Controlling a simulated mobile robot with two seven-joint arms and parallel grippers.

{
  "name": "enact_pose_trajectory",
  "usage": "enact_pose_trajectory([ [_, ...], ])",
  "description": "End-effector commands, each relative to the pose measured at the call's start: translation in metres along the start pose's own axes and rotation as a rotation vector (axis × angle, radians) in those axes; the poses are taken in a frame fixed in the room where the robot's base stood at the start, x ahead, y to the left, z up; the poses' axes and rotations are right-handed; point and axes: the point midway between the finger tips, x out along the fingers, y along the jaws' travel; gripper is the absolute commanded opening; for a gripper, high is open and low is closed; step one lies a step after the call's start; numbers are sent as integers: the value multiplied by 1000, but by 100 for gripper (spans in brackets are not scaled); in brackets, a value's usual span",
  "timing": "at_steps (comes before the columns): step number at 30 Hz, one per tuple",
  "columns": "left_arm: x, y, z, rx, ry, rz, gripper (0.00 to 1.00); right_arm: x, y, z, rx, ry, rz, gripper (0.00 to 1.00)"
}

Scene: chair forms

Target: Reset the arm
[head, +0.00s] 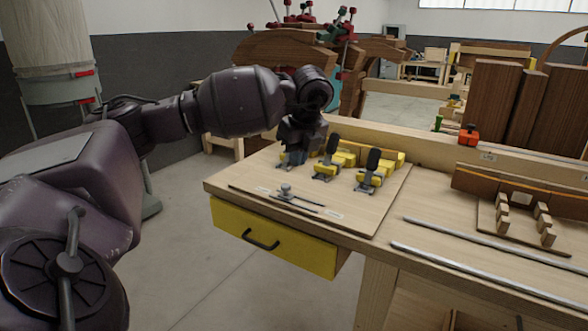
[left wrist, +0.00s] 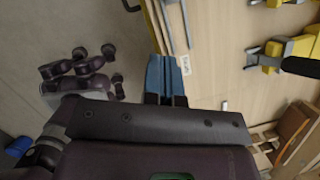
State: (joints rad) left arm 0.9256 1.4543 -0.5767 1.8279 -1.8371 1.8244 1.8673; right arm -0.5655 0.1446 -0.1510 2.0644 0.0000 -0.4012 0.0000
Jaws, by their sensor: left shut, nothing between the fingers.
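My left arm reaches in from the left in the head view, out over the workbench. Whether the fingertips touch anything below is hard to tell. My right gripper is in neither view.
Yellow toggle clamps with black handles (head: 369,172) stand on a board (head: 350,210) on the bench. A small metal clamp (head: 285,190) lies in front. Metal rods (head: 480,268) and a wooden form (head: 520,190) are to the right. A yellow drawer (head: 270,240) is below.

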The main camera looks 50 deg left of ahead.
Motion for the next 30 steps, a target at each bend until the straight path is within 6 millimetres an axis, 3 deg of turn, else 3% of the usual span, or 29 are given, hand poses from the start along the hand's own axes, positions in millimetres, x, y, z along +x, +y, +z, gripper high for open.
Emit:
enact_pose_trajectory([
  [6, -10, 0, 0, 1, 0, 1, 0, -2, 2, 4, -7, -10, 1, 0],
  [23, -9, 0, -1, 2, 1, 1, 0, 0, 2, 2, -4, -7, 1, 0],
  [26, -3, -3, -10, 30, 31, -13, 0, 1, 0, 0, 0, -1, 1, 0],
  [30, 21, -16, -57, 156, 181, -90, 0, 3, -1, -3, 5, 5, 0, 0],
])
